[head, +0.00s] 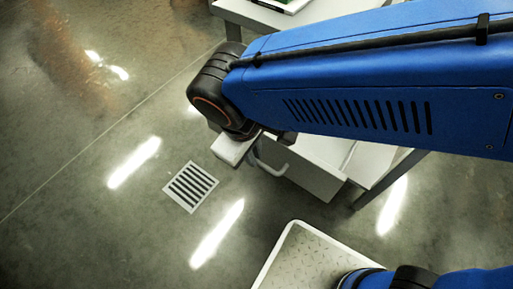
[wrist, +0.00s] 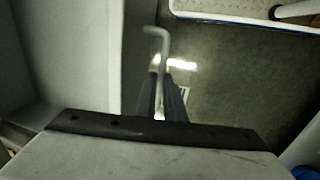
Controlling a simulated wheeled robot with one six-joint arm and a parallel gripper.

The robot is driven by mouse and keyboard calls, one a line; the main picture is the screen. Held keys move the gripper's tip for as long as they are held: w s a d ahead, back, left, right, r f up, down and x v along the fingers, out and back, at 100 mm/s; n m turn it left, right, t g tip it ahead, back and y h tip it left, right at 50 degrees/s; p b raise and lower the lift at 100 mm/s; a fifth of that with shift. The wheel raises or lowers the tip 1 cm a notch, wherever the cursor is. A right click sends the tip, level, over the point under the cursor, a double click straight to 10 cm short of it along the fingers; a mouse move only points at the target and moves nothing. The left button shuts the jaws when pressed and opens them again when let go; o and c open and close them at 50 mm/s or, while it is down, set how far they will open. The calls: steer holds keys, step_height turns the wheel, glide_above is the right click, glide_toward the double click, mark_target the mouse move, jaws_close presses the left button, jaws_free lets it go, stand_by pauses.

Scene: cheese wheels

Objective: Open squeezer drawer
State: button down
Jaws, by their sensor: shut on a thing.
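The pale drawer (head: 312,178) is under the white table in the head view. I cannot tell how far out it stands. Its light bar handle (head: 272,168) sticks out at the left of its front. In the wrist view the bent end of the handle (wrist: 157,33) rises just beyond my fingertips. My gripper (wrist: 163,88) is shut on the handle, with its two dark fingers on either side of it. In the head view my gripper's pale body (head: 233,149) is beside the handle, and its fingers are mostly hidden.
A white table (head: 325,150) stands over the drawer, partly hidden by my blue arm. A metal floor grate (head: 190,187) lies to the left. A white-rimmed platform with a tread plate (head: 300,262) is at the bottom. The concrete floor at left is clear.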

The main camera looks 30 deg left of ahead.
steer(key=c, duration=1.8)
jaws_free()
steer(key=shift+c, duration=0.2)
steer(key=shift+r, duration=0.1)
steer(key=s+r, duration=0.3)
steer(key=r, duration=1.4)
steer(key=shift+a, duration=0.15)
steer(key=shift+s, duration=0.1)
steer(key=w+d+f+m+y, duration=0.1)
steer(key=w+d+m, duration=0.3)
steer(key=w+d, duration=0.7)
steer(key=w+d+f+m, duration=0.2)
steer(key=w+d+m, duration=0.2)
steer(key=w+d, duration=0.6)
steer(key=s+d+f+m+t, duration=0.1)
steer(key=d+f+m, duration=0.1)
steer(key=d, duration=0.6)
steer(key=s+d+f+m, duration=0.2)
steer(key=d+f+m, duration=0.1)
steer(key=d, duration=0.6)
steer(key=s+d+f+m+t, duration=0.1)
steer(key=d+f+m, duration=0.2)
steer(key=d, duration=0.6)
steer(key=shift+s+d+m+t+h, duration=0.2)
steer(key=shift+s+m+t+h, duration=0.15)
steer(key=shift+m, duration=0.25)
